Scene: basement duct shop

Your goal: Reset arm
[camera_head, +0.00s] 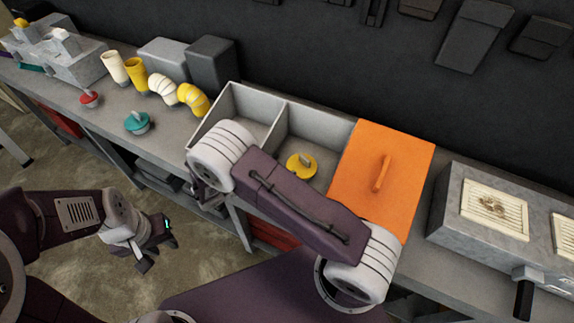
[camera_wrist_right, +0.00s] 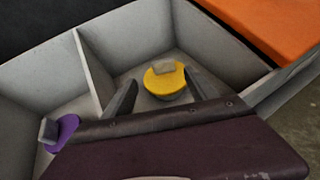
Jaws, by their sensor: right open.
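My right arm reaches across the bin in the head view, and its gripper is hidden there behind the arm. In the right wrist view the right gripper (camera_wrist_right: 163,93) is open, its two dark fingertips apart on either side of a yellow knobbed disc (camera_wrist_right: 166,80). The fingers do not visibly grip the disc. The yellow disc also shows in the head view (camera_head: 301,166), in the bin's right compartment. My left gripper (camera_head: 158,254) hangs over the floor in front of the bench, empty, its fingers apart.
The grey divided bin (camera_head: 283,122) stands on the bench beside an orange lid (camera_head: 395,160). A purple disc (camera_wrist_right: 65,132) lies in its other compartment. Red (camera_head: 90,99) and teal (camera_head: 137,123) discs, pipe elbows (camera_head: 193,98) and a grey vent box (camera_head: 450,215) also occupy the bench.

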